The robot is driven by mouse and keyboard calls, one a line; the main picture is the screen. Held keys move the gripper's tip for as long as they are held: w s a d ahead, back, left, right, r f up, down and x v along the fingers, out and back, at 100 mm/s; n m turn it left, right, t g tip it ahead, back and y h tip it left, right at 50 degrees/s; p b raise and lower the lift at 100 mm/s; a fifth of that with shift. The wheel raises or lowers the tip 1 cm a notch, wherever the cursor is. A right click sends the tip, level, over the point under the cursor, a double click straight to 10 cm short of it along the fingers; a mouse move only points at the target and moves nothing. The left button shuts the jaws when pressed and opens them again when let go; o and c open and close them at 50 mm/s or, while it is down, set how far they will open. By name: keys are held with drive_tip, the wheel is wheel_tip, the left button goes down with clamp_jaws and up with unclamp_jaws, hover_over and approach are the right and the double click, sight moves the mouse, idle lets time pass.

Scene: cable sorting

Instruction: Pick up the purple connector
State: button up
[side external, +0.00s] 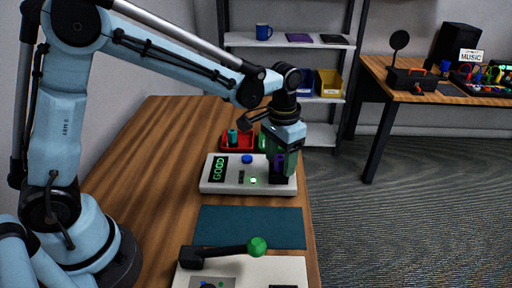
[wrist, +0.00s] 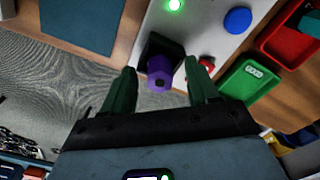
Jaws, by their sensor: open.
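The purple connector (wrist: 160,72) stands in a black socket (wrist: 158,47) on the white test box (side external: 218,187). My gripper (wrist: 164,80) is open, with one green finger on each side of the connector in the wrist view. I see a gap between the connector and each finger, wider on the right. My gripper (side external: 281,160) is above the right end of the test box in the side view.
The box has a blue button (side external: 246,159), a green "GOOD" display (side external: 219,170) and a lit green light (wrist: 175,5). A red bin (side external: 233,147) and a green bin (wrist: 250,80) stand behind it. A teal mat (side external: 250,227) and a green-knobbed lever (side external: 256,247) lie in front.

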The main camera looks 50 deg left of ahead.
drive_tip(key=shift+c, duration=0.2)
clamp_jaws()
drive_tip(key=shift+r, duration=0.1)
